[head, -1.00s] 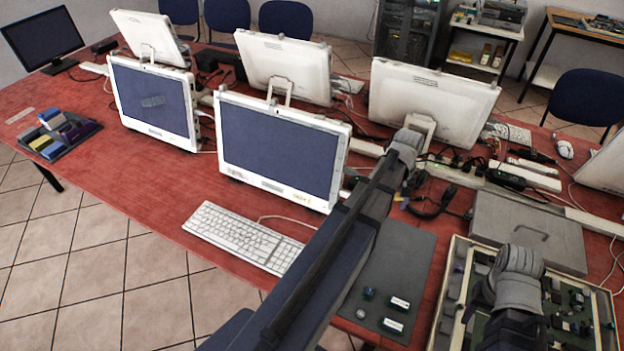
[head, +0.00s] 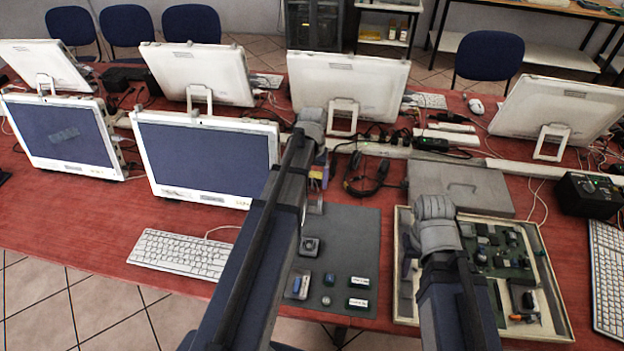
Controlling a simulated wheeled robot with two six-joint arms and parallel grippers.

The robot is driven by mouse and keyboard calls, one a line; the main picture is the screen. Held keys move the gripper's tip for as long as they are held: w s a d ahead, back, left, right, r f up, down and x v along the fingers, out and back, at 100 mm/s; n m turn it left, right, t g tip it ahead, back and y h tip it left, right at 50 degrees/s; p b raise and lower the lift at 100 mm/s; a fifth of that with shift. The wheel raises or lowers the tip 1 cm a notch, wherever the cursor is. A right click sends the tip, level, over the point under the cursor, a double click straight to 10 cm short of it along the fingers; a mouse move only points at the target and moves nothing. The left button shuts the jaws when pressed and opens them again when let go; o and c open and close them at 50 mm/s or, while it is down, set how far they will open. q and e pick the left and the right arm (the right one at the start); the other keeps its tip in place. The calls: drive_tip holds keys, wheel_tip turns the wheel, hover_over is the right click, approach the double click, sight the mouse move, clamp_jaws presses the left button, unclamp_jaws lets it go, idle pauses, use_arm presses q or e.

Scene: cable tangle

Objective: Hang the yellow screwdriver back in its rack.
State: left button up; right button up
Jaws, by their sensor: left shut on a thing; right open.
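My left arm reaches up the middle of the head view, and its gripper (head: 319,160) points down beyond the grey mat (head: 352,232). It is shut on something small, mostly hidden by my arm. A small purple and yellow patch shows just below it; I cannot tell whether this is the yellow screwdriver. My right gripper (head: 409,262) is open over the left part of the shallow parts tray (head: 556,290), partly hidden by its wrist. A small orange-yellow piece (head: 526,317) lies in that tray, too small to identify. I cannot make out the rack clearly.
Small parts, including a blue one (head: 330,279), lie on the mat. A closed grey case (head: 462,188) sits behind the tray. A keyboard (head: 180,254) and monitors (head: 205,158) stand left. Red table left of the keyboard is clear.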

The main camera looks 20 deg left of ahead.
use_arm(q)
drive_tip(key=shift+f+b, duration=4.15)
drive_tip(key=shift+f, duration=0.1)
use_arm(e)
hover_over(405, 295)
drive_tip(key=shift+w+a+f, duration=0.1)
drive_tip(key=shift+f, duration=1.3)
drive_tip(key=shift+w+a+f, duration=0.1)
drive_tip(key=shift+a+f, duration=0.05)
drive_tip(key=shift+f, duration=1.3)
drive_tip(key=shift+w+a+f, duration=0.1)
drive_tip(key=shift+f, duration=1.3)
use_arm(q)
drive_tip(key=shift+f+b, duration=0.5)
use_arm(e)
drive_tip(key=shift+f, duration=0.5)
use_arm(q)
drive_tip(key=shift+s+f, duration=0.1)
use_arm(e)
drive_tip(key=shift+s+f, duration=0.1)
use_arm(q)
drive_tip(key=o, duration=1)
drive_tip(key=shift+o, duration=1.3)
use_arm(e)
drive_tip(key=shift+s, duration=0.1)
use_arm(q)
drive_tip(key=shift+f, duration=0.1)
